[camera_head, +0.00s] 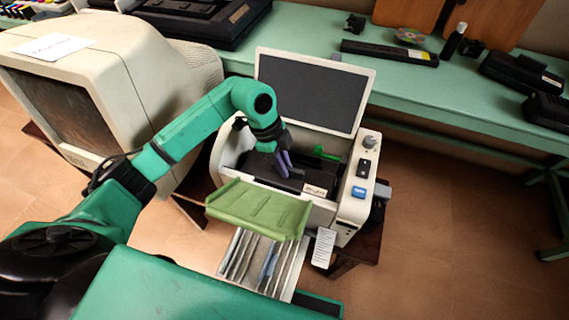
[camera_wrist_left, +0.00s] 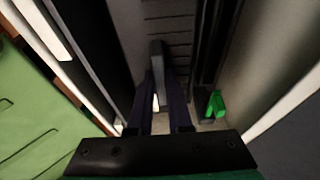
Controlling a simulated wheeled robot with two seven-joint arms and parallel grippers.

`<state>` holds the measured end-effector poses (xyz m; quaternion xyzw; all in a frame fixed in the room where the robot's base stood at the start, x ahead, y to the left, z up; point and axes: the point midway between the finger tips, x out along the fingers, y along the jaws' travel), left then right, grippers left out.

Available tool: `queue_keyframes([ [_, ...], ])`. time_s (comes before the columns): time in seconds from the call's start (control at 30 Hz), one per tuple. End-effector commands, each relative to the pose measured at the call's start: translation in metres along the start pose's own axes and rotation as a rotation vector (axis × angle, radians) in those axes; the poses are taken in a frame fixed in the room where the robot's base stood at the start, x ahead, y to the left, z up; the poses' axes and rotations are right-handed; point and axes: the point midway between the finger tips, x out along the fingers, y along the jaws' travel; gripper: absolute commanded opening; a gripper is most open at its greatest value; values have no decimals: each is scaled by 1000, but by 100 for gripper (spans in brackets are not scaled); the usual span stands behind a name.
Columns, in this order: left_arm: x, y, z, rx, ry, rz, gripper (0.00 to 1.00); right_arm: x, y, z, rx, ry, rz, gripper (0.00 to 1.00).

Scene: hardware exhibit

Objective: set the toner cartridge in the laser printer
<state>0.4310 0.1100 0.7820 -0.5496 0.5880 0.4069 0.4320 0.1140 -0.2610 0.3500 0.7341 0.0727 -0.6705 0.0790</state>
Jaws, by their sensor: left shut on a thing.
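The laser printer (camera_head: 349,205) is a cream box with its dark-faced lid (camera_head: 312,92) raised. My left gripper (camera_head: 285,163) reaches down into its open bay with purple fingers. It is shut on the grey grip of the dark toner cartridge (camera_head: 260,168), which sits low in the bay. In the left wrist view the fingers (camera_wrist_left: 160,105) close around the grey grip (camera_wrist_left: 157,62), with dark ribbed surfaces beyond. Whether the cartridge is fully seated cannot be told. A bright green lever (camera_head: 325,153) stands at the bay's back; it also shows in the wrist view (camera_wrist_left: 215,104). My right gripper is not in view.
A green ribbed tray (camera_head: 260,208) juts from the printer's front. A big old monitor (camera_head: 125,75) stands close at left. A green bench (camera_head: 465,100) with devices runs behind. A knob (camera_head: 369,141) and blue button (camera_head: 358,191) are on the printer's right side. Floor is clear at right.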

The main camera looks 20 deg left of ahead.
Motion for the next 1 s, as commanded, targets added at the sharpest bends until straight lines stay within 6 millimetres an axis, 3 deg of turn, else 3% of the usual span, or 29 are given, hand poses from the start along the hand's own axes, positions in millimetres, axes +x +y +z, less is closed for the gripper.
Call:
queue_keyframes([
  [0.17,0,-1,0,1,2,-2,0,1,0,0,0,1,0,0],
  [0.2,1,0,0,0,0,0,32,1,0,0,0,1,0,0],
  [0.23,1,0,0,0,0,0,44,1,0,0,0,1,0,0],
  [0.27,1,0,0,0,0,0,47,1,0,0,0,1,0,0],
  [0.53,0,0,0,-1,0,0,47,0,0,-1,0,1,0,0],
  [0.67,-10,-1,0,-1,-1,-4,47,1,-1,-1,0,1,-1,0],
  [1.0,-97,-1,0,-1,-2,-5,47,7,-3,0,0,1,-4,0],
])
